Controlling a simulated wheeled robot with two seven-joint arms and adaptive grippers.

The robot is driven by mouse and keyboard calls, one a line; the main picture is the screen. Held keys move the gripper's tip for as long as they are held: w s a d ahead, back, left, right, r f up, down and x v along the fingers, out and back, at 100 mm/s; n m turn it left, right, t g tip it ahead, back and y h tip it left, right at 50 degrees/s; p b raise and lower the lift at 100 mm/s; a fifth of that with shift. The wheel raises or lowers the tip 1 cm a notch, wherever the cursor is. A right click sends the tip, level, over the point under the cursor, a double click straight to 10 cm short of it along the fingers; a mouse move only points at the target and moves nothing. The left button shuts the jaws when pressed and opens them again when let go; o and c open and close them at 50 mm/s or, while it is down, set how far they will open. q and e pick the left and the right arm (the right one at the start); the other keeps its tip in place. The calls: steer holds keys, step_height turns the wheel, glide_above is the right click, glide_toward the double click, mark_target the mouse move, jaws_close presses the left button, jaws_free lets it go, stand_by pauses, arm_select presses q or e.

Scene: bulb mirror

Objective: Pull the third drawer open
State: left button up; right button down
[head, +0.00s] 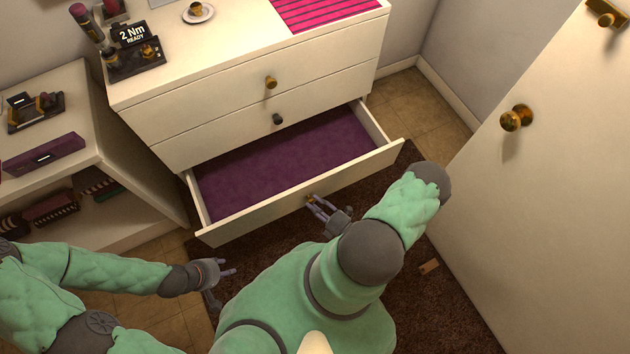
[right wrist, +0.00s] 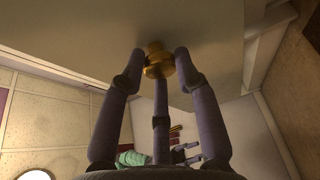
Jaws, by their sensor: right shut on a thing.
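The third drawer (head: 285,203) of the white dresser is pulled well out, and its empty purple-lined floor shows in the head view. My right gripper (head: 313,200) is at the front of this drawer, shut on its brass knob. The right wrist view shows the brass knob (right wrist: 157,64) between the fingertips of my right gripper (right wrist: 160,68), against the pale drawer front. My left gripper (head: 229,266) hangs empty, in front of the drawer's left end and apart from it, with its fingers spread.
The upper drawers, with a brass knob (head: 271,82) and a dark knob (head: 277,119), are shut. A white door (head: 550,190) stands at the right. A low shelf unit (head: 95,115) is at the left. A dark rug (head: 440,300) lies below, with a small tag (head: 430,267) on it.

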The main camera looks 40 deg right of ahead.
steer(key=shift+a, duration=0.1)
steer(key=c, duration=0.9)
jaws_free()
steer(key=s+d, duration=0.2)
steer(key=s, duration=0.9)
steer(key=shift+s, duration=0.4)
